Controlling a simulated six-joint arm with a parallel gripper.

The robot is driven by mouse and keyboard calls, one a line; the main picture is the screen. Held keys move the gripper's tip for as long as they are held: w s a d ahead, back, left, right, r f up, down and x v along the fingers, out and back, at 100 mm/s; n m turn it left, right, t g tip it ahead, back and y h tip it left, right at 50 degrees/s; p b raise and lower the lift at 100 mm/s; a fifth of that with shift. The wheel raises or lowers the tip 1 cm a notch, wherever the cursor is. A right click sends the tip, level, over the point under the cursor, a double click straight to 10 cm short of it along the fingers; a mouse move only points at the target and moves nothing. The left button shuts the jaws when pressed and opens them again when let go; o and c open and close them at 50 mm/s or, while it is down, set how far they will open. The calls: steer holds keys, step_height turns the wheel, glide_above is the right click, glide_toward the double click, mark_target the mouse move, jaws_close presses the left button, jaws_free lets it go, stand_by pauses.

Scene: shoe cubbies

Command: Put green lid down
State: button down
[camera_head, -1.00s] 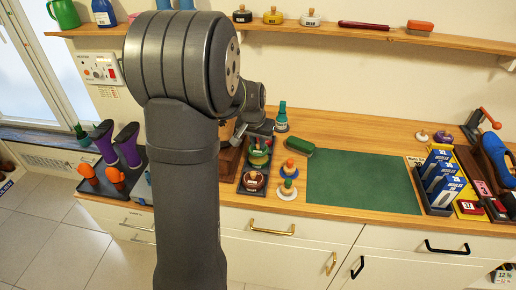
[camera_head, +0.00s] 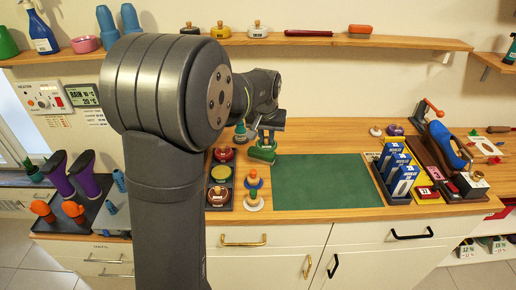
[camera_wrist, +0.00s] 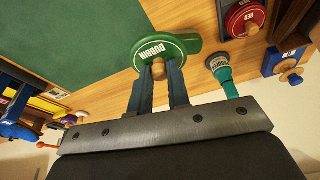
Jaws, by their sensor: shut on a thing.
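My gripper (camera_wrist: 159,72) is shut on the wooden knob of the round green lid (camera_wrist: 166,50), marked "DUBBIN". In the head view the green lid (camera_head: 261,153) hangs from my gripper (camera_head: 266,137) near the left edge of the green mat. A green brush-like thing (camera_wrist: 191,42) shows partly behind the lid in the wrist view; I cannot tell whether they touch. In the head view an open tin with yellow-green contents (camera_head: 220,174) sits in the dark tray (camera_head: 232,207), between a red-lidded tin (camera_head: 223,153) and a brown tin (camera_head: 219,195).
The green mat (camera_head: 325,182) is bare. A blue lid (camera_head: 253,182) and a white lid (camera_head: 252,203) lie between tray and mat. Blue boxes (camera_head: 395,172) stand right of the mat. A shelf (camera_head: 310,41) runs above.

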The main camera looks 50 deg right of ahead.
steer(key=d+f, duration=0.2)
steer(key=d, duration=0.8)
steer(key=w+f, duration=0.2)
steer(key=w, duration=0.1)
steer(key=w+f, duration=0.2)
steer(key=w, duration=0.2)
steer(key=w+f, duration=0.3)
steer(key=w, duration=0.1)
steer(key=shift+w+a, duration=0.2)
steer(key=shift+f, duration=2.05)
steer(key=c, duration=1.4)
jaws_free()
steer(key=shift+f, duration=0.15)
steer(key=shift+o, duration=0.2)
